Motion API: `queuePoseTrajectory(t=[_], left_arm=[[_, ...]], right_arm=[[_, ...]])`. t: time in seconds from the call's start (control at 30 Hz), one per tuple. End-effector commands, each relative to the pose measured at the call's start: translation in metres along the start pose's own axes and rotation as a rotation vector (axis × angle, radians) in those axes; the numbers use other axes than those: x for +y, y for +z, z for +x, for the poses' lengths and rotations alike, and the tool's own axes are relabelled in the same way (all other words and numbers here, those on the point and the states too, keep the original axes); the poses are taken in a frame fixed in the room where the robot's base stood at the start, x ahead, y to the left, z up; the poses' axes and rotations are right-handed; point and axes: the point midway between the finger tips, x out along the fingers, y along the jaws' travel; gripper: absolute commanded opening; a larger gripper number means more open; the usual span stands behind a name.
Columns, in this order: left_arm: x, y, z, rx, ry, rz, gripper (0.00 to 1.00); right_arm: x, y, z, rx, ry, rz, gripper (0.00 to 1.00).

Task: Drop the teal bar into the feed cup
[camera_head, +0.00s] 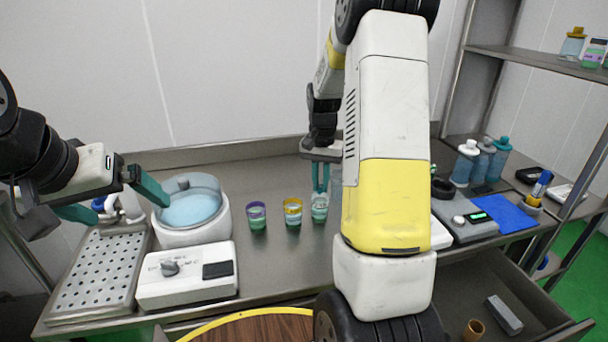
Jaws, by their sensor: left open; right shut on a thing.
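My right gripper (320,190) points down at the right-hand cup (319,212) of three cups standing in a row. Its teal fingers are close together at the cup's mouth, and the gap between them is narrower than the cup. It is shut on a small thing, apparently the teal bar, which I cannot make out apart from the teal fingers. Which vessel is the feed cup I cannot tell. My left gripper (112,200) is open and empty, its teal fingers wide apart over the left end of the counter, left of the white round basin (190,226).
A purple-rimmed cup (257,216) and a yellow-rimmed cup (293,217) stand left of the right-hand cup. A white control box (187,276) and a perforated tray (101,272) lie at the left. Bottles (465,163), a scale (468,222) and a blue mat (511,218) are right of my arm.

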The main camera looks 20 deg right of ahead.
Motion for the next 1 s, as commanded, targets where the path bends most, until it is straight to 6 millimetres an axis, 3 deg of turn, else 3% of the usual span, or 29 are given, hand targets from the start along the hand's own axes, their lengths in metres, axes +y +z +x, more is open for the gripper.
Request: queuePoseTrajectory(t=[0.13,0.17,0.27,0.3,0.67,1.0], left_arm=[[0.000,0.000,0.000,0.000,0.000,0.000,1.00],[0.000,0.000,0.000,0.000,0.000,0.000,1.00],[0.000,0.000,0.000,0.000,0.000,0.000,1.00],[0.000,0.000,0.000,0.000,0.000,0.000,1.00],[0.000,0.000,0.000,0.000,0.000,0.000,1.00],[0.000,0.000,0.000,0.000,0.000,0.000,1.00]], right_arm=[[0.000,0.000,0.000,0.000,0.000,0.000,0.00],[0.000,0.000,0.000,0.000,0.000,0.000,0.18],[0.000,0.000,0.000,0.000,0.000,0.000,0.38],[0.000,0.000,0.000,0.000,0.000,0.000,0.40],[-0.001,-0.001,-0.006,0.003,-0.001,0.000,0.40],[-0.001,-0.001,-0.061,0.004,-0.002,-0.001,0.40]])
